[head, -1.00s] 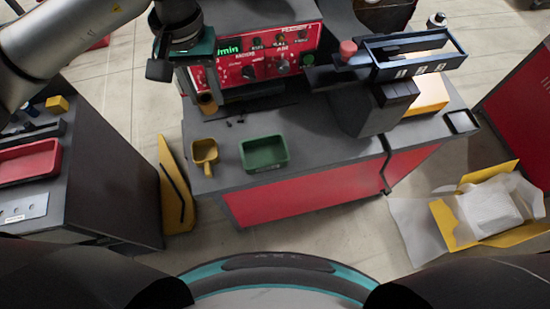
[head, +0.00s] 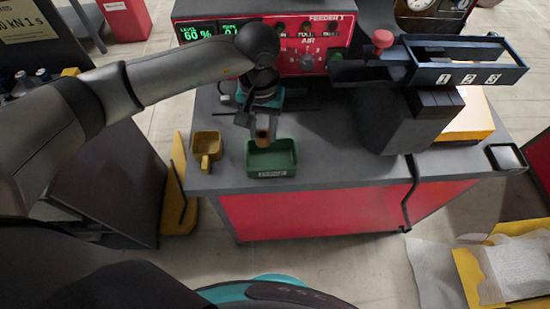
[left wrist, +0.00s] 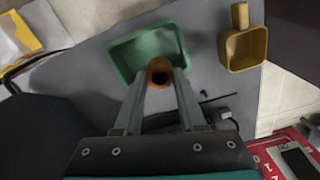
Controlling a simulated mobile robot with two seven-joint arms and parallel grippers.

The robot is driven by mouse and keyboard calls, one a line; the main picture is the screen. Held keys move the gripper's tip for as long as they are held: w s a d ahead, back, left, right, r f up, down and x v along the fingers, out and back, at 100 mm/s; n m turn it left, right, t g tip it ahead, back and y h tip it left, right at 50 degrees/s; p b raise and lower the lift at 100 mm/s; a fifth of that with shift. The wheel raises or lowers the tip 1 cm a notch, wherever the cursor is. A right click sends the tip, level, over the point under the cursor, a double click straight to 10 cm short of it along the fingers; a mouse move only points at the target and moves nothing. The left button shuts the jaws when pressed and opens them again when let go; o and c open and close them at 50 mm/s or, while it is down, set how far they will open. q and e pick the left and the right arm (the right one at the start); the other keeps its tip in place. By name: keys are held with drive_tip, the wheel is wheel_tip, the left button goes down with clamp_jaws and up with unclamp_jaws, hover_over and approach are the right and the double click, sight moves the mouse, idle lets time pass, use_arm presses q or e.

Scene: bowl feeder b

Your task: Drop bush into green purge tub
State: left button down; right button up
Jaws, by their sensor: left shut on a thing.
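The bush (head: 262,138) is a small bronze ring-shaped part with a dark bore. My left gripper (head: 261,130) is shut on it, with the fingers pointing down. The green purge tub (head: 287,170) is an open rectangular tray on the grey bench top. In the head view the bush overlaps the tub's far edge. In the left wrist view the bush (left wrist: 159,75) sits between the fingertips, against the near side of the tub (left wrist: 118,56). The gap in height between bush and tub is hard to tell. My right gripper is out of view.
A yellow scoop (head: 207,147) stands just left of the tub on the bench (head: 340,160). The red feeder panel (head: 315,40) rises behind. A dark chute with a numbered tray (head: 460,75) stands to the right. The bench right of the tub is clear.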

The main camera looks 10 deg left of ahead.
use_arm(q)
wheel_tip(320, 180, down, 4)
drive_tip(key=shift+r+b, duration=0.25)
drive_tip(key=shift+b, duration=0.55)
drive_tip(key=shift+f, duration=0.55)
drive_tip(key=shift+c, duration=2)
unclamp_jaws()
drive_tip(key=shift+r, duration=0.25)
wheel_tip(320, 180, up, 15)
